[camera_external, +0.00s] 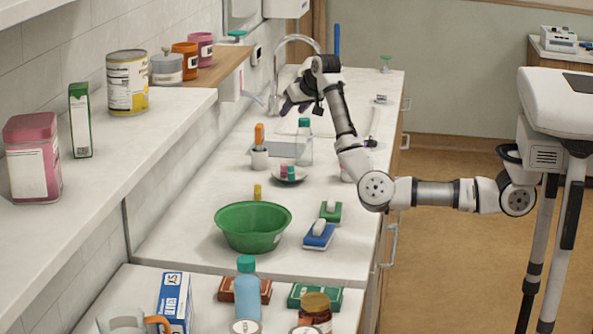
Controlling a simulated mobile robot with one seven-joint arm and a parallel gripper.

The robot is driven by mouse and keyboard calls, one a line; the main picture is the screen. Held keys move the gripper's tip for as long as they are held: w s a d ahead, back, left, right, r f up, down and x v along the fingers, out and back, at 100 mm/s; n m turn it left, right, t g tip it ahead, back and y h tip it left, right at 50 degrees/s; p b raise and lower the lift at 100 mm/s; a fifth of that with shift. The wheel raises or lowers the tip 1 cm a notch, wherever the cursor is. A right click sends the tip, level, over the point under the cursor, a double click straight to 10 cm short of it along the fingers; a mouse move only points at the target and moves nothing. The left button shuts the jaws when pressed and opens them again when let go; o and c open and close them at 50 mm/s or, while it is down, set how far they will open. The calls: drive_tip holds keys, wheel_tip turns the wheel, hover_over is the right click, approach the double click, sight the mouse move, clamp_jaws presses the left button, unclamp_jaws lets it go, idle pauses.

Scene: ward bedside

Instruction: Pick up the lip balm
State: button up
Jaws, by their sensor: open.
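I cannot tell for sure which thing is the lip balm. Small pink and teal capped tubes (291,172) stand on a small white dish (301,179) in the middle of the counter. A small yellow tube (258,192) stands upright just behind the green bowl. My gripper (299,107) is open, above the far part of the counter by the sink. It is well beyond the dish and the yellow tube, and nothing shows between its fingers.
A clear bottle with a teal cap (304,145) and a white cup with an orange-handled item (259,158) stand near the dish. The green bowl (252,228) and blue and green sponges (318,237) are nearer. A faucet (290,45) rises behind my gripper.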

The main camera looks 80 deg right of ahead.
wheel_tip(320, 180, down, 7)
drive_tip(key=s+g+y, duration=0.2)
drive_tip(key=g+y, duration=0.1)
drive_tip(key=p, duration=0.1)
approach(291, 173)
drive_tip(key=shift+w+d+f+m, duration=0.2)
drive_tip(key=shift+d+f, duration=0.15)
drive_tip(key=shift+f, duration=0.1)
drive_tip(key=shift+w+d+f+m, duration=0.2)
drive_tip(key=shift+d+f, duration=0.15)
drive_tip(key=shift+f, duration=0.1)
drive_tip(key=shift+d+p+x, duration=0.2)
drive_tip(key=shift+p+x, duration=0.4)
drive_tip(key=shift+x, duration=0.8)
drive_tip(key=shift+d+p+x, duration=0.15)
drive_tip(key=shift+p+x, duration=0.4)
drive_tip(key=shift+x, duration=0.9)
drive_tip(key=shift+w+r, duration=0.15)
drive_tip(key=shift+r, duration=0.05)
clamp_jaws()
